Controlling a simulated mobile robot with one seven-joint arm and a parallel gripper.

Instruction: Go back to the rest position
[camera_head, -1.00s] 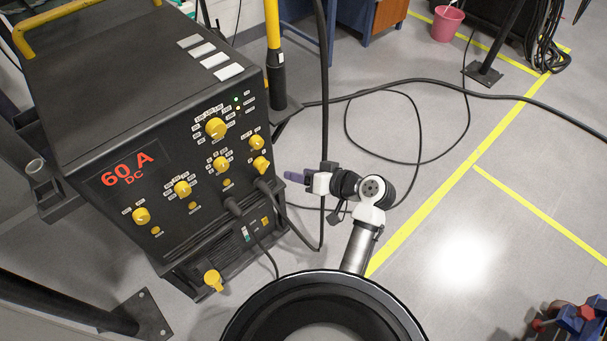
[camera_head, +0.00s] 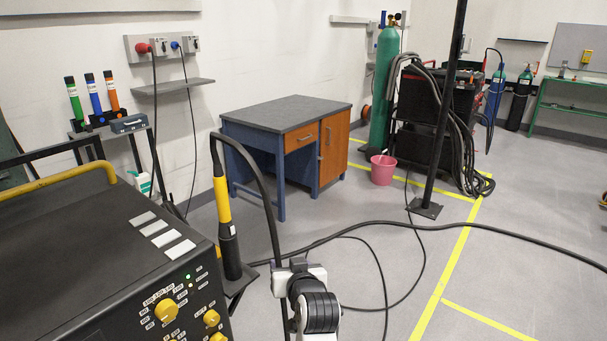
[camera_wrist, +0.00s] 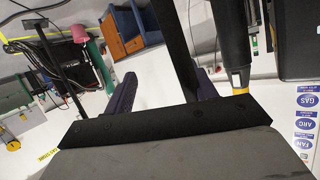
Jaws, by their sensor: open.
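My gripper (camera_wrist: 165,90) is open, its two dark purple fingers spread apart in the wrist view. I see nothing held in it. A dark cable (camera_wrist: 177,45) runs through the picture between the fingers; I cannot tell its distance from them. In the head view my gripper's end is mostly hidden behind my white and black wrist, low in the middle, right of the welding machine. The black welding machine (camera_head: 110,240), with yellow knobs and a green light, fills the lower left.
The yellow and black torch (camera_head: 226,215) stands beside the machine, its cable arching close to my wrist. Cables cross the floor. A blue desk (camera_head: 275,115), pink bucket (camera_head: 382,170), dark post (camera_head: 445,110) and green gas cylinder (camera_head: 384,75) stand farther back.

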